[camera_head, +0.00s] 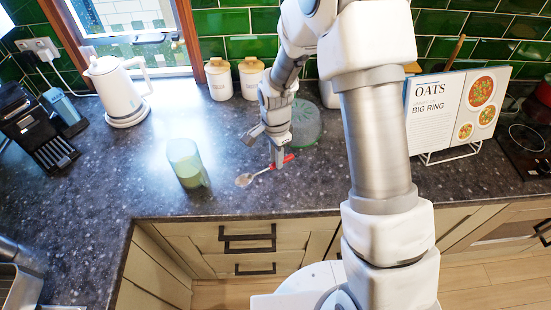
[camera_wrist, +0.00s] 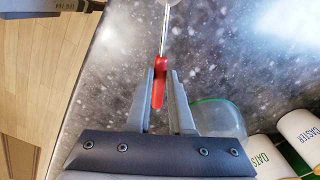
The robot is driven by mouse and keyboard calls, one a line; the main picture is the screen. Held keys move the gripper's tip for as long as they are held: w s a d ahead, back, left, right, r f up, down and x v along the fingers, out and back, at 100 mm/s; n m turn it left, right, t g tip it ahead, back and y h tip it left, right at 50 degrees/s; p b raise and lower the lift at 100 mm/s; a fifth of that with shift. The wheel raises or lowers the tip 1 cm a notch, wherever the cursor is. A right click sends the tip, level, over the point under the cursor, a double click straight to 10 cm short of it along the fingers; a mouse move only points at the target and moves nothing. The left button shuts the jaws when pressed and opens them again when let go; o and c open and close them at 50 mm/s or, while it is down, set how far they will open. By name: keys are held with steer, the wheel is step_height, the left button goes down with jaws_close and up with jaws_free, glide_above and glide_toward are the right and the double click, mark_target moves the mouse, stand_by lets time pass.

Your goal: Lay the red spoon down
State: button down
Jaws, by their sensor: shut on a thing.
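The red spoon has a red handle (camera_head: 288,159) and a metal bowl (camera_head: 243,180). My gripper (camera_head: 279,160) is shut on the red handle, with the bowl end pointing left and toward the counter's front edge. In the wrist view the red handle (camera_wrist: 158,88) sits between the two fingers of my gripper (camera_wrist: 161,72), and the metal shaft runs up to the top edge. The spoon is low over the dark speckled counter (camera_head: 225,203); I cannot tell whether it touches. Much of the spoon's bowl is cut off in the wrist view.
A clear green-tinted container (camera_head: 305,125) is close behind my gripper. White canisters (camera_head: 219,80), a kettle (camera_head: 118,92) and a coffee machine (camera_head: 32,125) stand farther back. A cookbook (camera_head: 455,112) stands right. Counter front-left is clear.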

steer(key=shift+f+b, duration=2.6)
steer(key=shift+f, duration=0.6)
steer(key=c, duration=0.7)
jaws_free()
step_height(320, 180, up, 18)
steer(key=shift+a+f, duration=0.1)
steer(key=shift+f, duration=0.15)
